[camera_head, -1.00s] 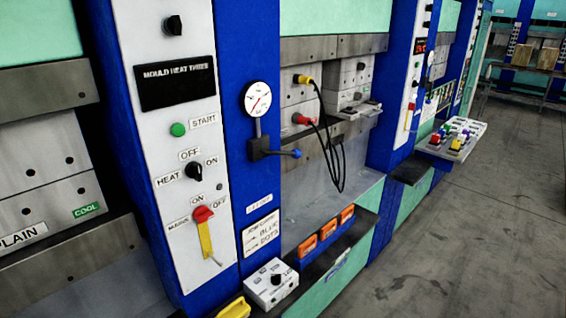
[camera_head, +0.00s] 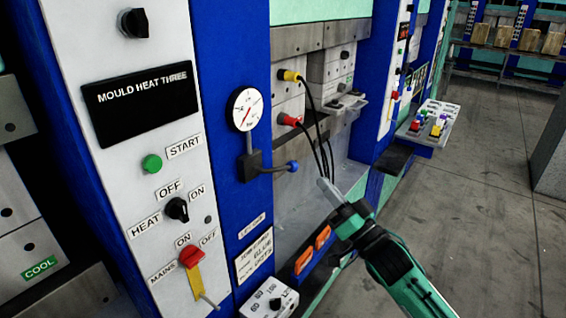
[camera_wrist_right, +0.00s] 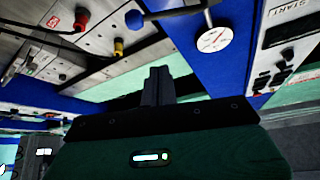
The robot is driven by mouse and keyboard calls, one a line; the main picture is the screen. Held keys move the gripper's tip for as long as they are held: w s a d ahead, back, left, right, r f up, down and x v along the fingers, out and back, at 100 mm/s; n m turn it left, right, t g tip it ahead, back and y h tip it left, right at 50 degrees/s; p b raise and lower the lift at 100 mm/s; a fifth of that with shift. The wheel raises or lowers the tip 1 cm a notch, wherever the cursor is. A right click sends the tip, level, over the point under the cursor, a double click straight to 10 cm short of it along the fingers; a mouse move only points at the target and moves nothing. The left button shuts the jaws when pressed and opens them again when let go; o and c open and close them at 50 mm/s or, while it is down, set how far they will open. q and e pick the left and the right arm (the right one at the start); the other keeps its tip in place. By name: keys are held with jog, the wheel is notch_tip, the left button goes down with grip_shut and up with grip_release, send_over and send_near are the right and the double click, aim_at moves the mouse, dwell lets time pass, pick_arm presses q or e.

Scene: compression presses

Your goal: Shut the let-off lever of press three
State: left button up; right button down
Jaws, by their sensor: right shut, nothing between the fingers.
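The let-off lever (camera_head: 272,169) of press three comes out of a dark block (camera_head: 249,165) on the blue column, below a white round gauge (camera_head: 245,109). It points to the right and ends in a blue knob (camera_head: 292,166). My right gripper (camera_head: 326,188) is shut and empty, in front of the press, right of and below the knob in the head view, apart from it. In the right wrist view the shut fingers (camera_wrist_right: 158,85) show in the middle, with the blue knob (camera_wrist_right: 134,21) and the gauge (camera_wrist_right: 215,39) beyond them. My left gripper is not in view.
Yellow (camera_head: 290,76) and red (camera_head: 289,120) plugs with hanging black cables are behind my right gripper. The white panel (camera_head: 150,60) with MOULD HEAT THREE and switches is on the left. Orange blocks (camera_head: 304,260) sit below. Open floor (camera_head: 470,220) lies to the right.

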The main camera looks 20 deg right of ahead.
aim_at(294, 169)
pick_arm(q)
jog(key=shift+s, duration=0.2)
pick_arm(e)
jog(key=shift+s+a+r, duration=0.1)
jog(key=shift+s+r, duration=0.05)
jog(key=shift+r, duration=0.2)
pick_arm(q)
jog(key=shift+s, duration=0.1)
